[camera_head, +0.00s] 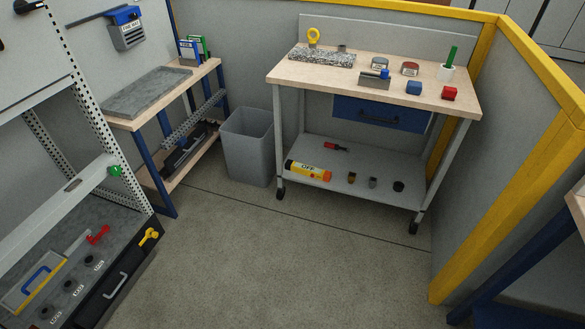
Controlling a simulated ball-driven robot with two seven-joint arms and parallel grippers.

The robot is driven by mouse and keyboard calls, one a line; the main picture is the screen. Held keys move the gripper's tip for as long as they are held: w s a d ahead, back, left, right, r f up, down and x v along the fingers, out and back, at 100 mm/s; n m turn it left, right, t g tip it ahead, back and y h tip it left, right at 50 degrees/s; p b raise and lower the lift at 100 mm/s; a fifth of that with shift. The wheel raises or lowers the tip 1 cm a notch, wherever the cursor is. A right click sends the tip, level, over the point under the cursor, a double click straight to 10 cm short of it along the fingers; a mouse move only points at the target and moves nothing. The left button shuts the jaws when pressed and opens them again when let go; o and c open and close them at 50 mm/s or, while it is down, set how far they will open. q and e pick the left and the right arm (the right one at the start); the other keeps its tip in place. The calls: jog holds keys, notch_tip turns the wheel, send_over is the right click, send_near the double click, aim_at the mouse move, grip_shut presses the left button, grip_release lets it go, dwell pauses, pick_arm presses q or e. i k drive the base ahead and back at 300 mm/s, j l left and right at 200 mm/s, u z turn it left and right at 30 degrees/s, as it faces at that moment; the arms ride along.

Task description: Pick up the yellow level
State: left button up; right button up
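No thing in the head view is clearly a level, so I cannot tell which yellow thing it is. A yellow handle-like piece (148,238) is at the right end of the grey bench unit at lower left. A thin yellow strip (40,288) lies on that unit beside a blue handle. A yellow and orange cylinder marked OFF (307,171) lies on the lower shelf of the wheeled cart. A yellow ring-topped piece (313,38) stands on the cart's top. Neither gripper is in view.
The wheeled cart (290,76) stands at the back, with a grey bin (248,150) to its left. A blue-legged bench (118,124) is at left. Yellow-edged partition (470,222) bounds the right. The floor (270,265) in front is clear.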

aim_at(321, 174)
jog(key=i+j, duration=0.15)
jog(key=i, duration=0.8)
jog(key=i+j, duration=0.15)
jog(key=i, duration=0.8)
jog(key=i+j, duration=0.15)
jog(key=i, duration=0.85)
